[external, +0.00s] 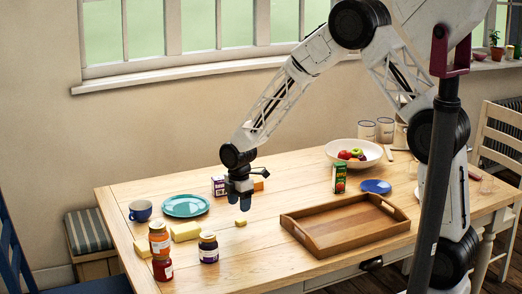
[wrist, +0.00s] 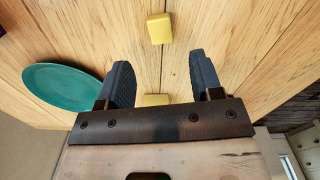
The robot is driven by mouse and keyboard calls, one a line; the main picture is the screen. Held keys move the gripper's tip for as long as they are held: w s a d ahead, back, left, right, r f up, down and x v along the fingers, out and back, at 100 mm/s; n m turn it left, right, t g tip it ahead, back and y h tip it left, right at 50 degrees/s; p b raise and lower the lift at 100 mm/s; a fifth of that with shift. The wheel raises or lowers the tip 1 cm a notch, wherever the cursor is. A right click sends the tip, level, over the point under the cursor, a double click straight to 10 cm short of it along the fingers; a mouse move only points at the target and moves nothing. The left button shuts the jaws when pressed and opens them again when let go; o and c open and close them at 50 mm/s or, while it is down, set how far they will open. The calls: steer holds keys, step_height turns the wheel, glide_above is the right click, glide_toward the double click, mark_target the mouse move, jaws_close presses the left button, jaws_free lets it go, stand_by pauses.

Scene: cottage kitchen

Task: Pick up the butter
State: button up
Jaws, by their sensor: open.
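No label tells which yellow piece is the butter. In the external view a small yellow block (external: 240,222) lies on the table just below my gripper (external: 243,207). A larger pale-yellow block (external: 185,231) lies to its left, and another yellow piece (external: 143,249) is farther left, partly hidden by jars. My gripper points down, open and empty, above the table. In the wrist view my gripper (wrist: 160,72) has its fingers spread; one yellow block (wrist: 159,28) lies beyond the fingertips. Another yellow piece (wrist: 154,99) shows between the fingers, partly hidden by the gripper body.
A teal plate (external: 186,206) and blue mug (external: 140,211) stand left; the plate is beside the left finger in the wrist view (wrist: 62,92). Jars (external: 208,248) stand in front. A purple box (external: 218,186) is behind my gripper. A wooden tray (external: 325,252) lies right.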

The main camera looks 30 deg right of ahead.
mark_target(240, 220)
steer(key=shift+f, duration=0.55)
steer(key=shift+f, duration=2.6)
steer(key=shift+c, duration=0.4)
steer(key=c, duration=0.6)
